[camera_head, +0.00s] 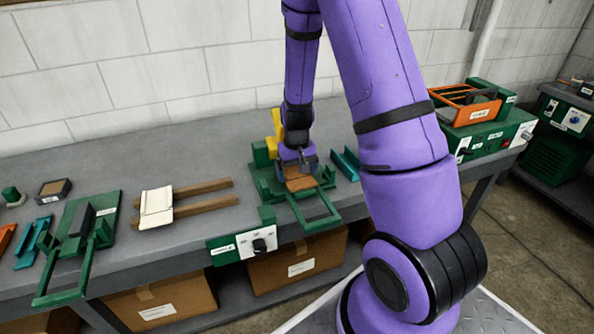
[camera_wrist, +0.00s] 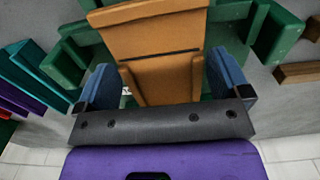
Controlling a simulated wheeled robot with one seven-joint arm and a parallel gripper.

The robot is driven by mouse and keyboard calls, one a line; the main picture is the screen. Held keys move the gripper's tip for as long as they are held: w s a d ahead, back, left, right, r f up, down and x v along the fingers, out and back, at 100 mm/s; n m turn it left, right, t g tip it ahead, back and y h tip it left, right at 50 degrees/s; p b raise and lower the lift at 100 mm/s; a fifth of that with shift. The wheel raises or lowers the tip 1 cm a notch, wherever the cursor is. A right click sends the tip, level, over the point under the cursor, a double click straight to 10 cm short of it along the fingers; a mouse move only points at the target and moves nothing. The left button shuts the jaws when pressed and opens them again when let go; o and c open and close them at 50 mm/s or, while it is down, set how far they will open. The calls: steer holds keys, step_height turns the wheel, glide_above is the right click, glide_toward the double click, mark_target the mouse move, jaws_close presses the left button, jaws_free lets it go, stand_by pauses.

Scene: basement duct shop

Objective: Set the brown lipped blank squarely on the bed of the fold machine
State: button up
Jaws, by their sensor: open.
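The brown lipped blank (camera_head: 299,182) lies on the bed of the green fold machine (camera_head: 262,183), under my gripper (camera_head: 299,164). In the wrist view the blank (camera_wrist: 152,45) shows a flat face, a dark slot line across it and raised lips at both sides. My gripper (camera_wrist: 164,82) is open, with one blue finger on either side of the blank's near end. Small gaps seem to show between fingers and lips; contact cannot be told. Green machine parts (camera_wrist: 275,35) flank the blank. The blank looks roughly in line with the bed; its underside is hidden.
A yellow part (camera_head: 276,126) stands behind the machine. A control box (camera_head: 241,246) sits at the bench's front edge. To the left are a pale piece on wooden rails (camera_head: 205,187) and another green machine (camera_head: 78,232). Teal bars (camera_head: 345,164) lie close on the right.

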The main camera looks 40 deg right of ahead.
step_height(320, 180, up, 11)
stand_by(0.8)
stand_by(0.5)
steer(key=s+a+r+n+t, duration=0.1)
steer(key=s+a+r, duration=0.25)
steer(key=r, duration=0.35)
steer(key=s+a+r+n+t, duration=0.1)
steer(key=s+a+r+t, duration=0.15)
steer(key=s+r, duration=0.4)
steer(key=s+a+r+t, duration=0.1)
steer(key=s+a+r, duration=0.2)
steer(key=s, duration=0.3)
steer(key=s+a+r+n, duration=0.1)
steer(key=s+a+r, duration=0.2)
steer(key=s+r, duration=0.3)
steer(key=shift+s+r+t, duration=0.25)
steer(key=shift+s+t, duration=0.1)
steer(key=shift+s, duration=0.35)
